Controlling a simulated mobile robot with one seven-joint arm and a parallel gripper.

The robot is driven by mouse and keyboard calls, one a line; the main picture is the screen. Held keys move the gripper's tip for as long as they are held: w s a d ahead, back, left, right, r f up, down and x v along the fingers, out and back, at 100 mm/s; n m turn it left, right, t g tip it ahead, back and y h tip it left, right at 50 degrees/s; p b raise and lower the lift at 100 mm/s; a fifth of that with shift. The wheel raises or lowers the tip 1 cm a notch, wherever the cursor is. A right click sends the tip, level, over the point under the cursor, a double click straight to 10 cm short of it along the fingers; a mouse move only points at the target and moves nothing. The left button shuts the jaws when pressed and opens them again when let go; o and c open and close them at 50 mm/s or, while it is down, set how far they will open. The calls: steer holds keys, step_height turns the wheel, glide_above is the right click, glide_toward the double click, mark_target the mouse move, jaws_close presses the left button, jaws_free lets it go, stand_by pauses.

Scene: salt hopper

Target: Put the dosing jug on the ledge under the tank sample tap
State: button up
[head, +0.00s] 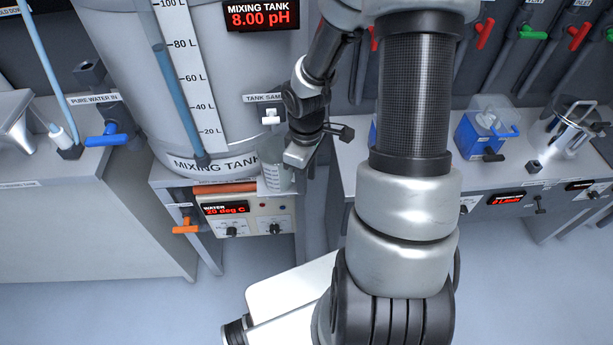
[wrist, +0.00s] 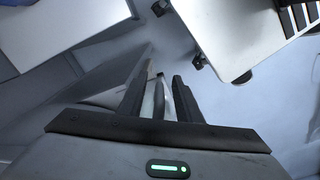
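The dosing jug (head: 276,178), a clear grey beaker with printed markings, is in the head view in front of the mixing tank's lower right side. It looks upright, below the white tank sample tap (head: 271,117). The ledge under it is mostly hidden, so I cannot tell whether it rests there. My gripper (head: 296,154) is at the jug's upper right, partly covering its rim. In the wrist view my gripper (wrist: 164,78) has its fingers apart, with a thin greyish part, perhaps the jug's handle (wrist: 158,97), between them and gaps beside it.
The mixing tank (head: 190,80) stands just left of the jug. A water control box (head: 245,214) with knobs and an orange valve handle (head: 186,228) is below. A blue container (head: 485,132) stands on the right counter.

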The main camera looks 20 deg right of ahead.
step_height(320, 180, up, 18)
steer(key=p, duration=0.5)
steer(key=s+a+r+m+t+p, duration=0.2)
steer(key=s+a+r+m+p, duration=0.1)
steer(key=r, duration=0.8)
steer(key=s+a+r+m+t+p, duration=0.3)
steer(key=s+r+m, duration=0.2)
steer(key=s+r, duration=0.3)
step_height(320, 180, up, 4)
steer(key=shift+s+f+m+t, duration=0.15)
steer(key=shift+s+m+t, duration=0.05)
steer(key=shift+m+t, duration=0.1)
